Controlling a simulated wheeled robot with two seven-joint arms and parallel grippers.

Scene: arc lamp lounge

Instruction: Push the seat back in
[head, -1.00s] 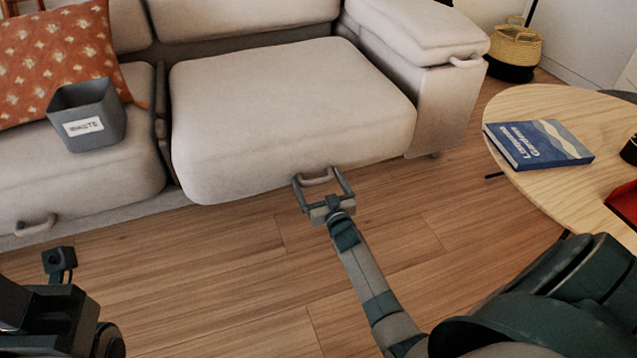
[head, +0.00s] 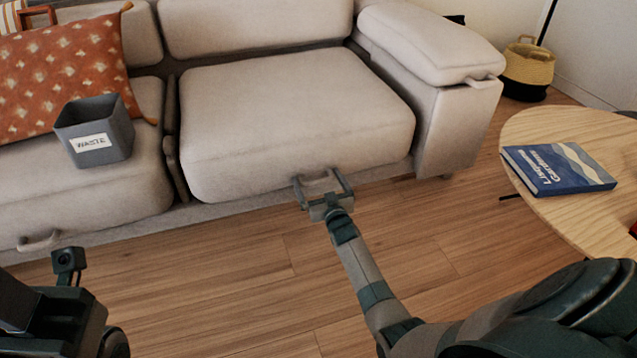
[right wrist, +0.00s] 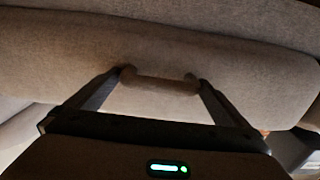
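The right-hand seat cushion (head: 297,115) of the light grey sofa has a loop handle (head: 320,183) low on its front. A strip of sofa base shows under the cushion. My right gripper (head: 321,184) is at this handle with its fingers spread wide, one by each end of the handle. The right wrist view also shows the handle (right wrist: 160,84) between the fingertips, which are at or very close to its ends; I cannot tell if they touch. Part of my left arm, with the left gripper (head: 66,268), shows at the lower left, away from the sofa; its fingers cannot be made out.
A grey waste bin (head: 95,130) and an orange patterned cushion (head: 60,70) are on the left seat. A round wooden table (head: 590,215) with a blue book (head: 558,168) stands at the right. A basket (head: 527,68) is behind it. The wood floor before the sofa is clear.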

